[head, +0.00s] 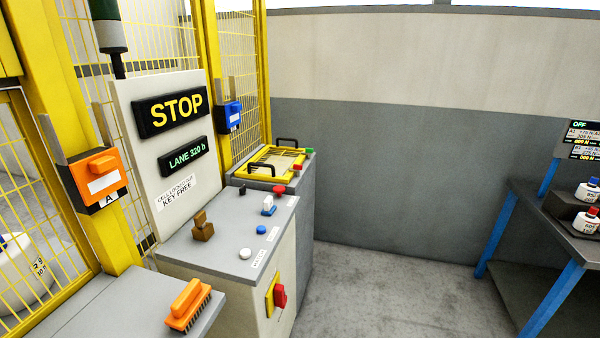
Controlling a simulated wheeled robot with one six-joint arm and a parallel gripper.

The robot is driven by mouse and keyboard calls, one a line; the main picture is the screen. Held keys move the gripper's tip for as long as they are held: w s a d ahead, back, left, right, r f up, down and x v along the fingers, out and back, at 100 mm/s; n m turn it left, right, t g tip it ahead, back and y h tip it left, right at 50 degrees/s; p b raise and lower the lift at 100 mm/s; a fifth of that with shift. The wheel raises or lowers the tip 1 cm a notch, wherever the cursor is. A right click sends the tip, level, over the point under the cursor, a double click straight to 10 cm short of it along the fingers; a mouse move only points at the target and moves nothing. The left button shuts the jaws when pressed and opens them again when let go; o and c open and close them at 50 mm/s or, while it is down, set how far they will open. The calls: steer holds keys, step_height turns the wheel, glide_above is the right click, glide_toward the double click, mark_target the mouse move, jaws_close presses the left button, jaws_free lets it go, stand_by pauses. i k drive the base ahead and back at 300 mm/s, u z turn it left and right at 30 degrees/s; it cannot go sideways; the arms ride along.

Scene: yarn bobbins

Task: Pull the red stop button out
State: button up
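A red mushroom-shaped button (279,190) sits at the far right corner of the grey console top (222,247). It is small in view, and I cannot tell whether it is pressed in or out. A second small red button (297,167) sits on the cabinet behind, near a green one (309,150). A red handle (280,296) on a yellow plate is on the console's front face. The sign panel shows a lit STOP sign (171,110) in yellow letters. My gripper is not in view.
The console top also holds a brown block-like key piece (202,228), a white button (244,253), a blue button (261,229) and a blue-white switch (268,207). Yellow mesh fencing stands left. Floor (385,290) right of the console is clear.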

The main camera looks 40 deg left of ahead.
mark_target(278, 189)
steer(key=u, duration=0.4)
steer(key=i, duration=1.5)
steer(key=u, duration=1.75)
steer(key=i, duration=0.9)
steer(key=u, duration=0.75)
